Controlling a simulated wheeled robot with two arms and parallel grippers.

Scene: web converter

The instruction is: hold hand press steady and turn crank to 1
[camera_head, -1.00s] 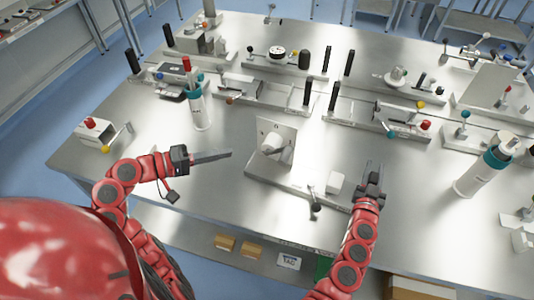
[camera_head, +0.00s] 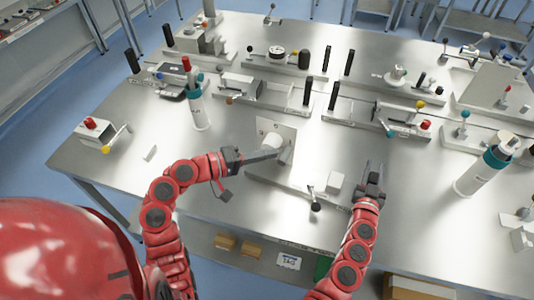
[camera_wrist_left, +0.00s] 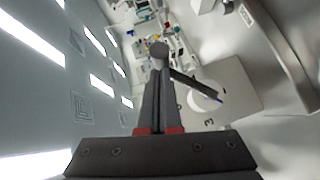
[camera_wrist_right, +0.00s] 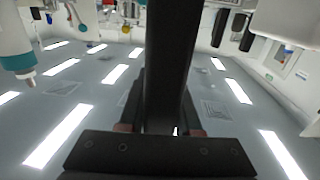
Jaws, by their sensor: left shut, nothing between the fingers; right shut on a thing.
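The device in the middle of the table, which I take for the hand press, has an upright grey plate (camera_head: 289,135) with a pale round crank hub (camera_head: 272,141) and a long flat base. In the left wrist view the plate (camera_wrist_left: 236,82) carries a printed 3, and a dark crank arm (camera_wrist_left: 192,84) crosses the hub. My left gripper (camera_head: 277,153) is shut and empty, its fingertips beside the hub; contact is unclear. My right gripper (camera_head: 372,170) is shut right of the base, on a dark bar (camera_wrist_right: 172,60) whose other end I cannot see.
A white block (camera_head: 335,181) and a lever with a black knob (camera_head: 315,206) stand at the press's right end. A white bottle with teal collar (camera_head: 198,108) stands back left, another (camera_head: 484,167) at right. Several fixtures line the back. The table's left front is mostly clear.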

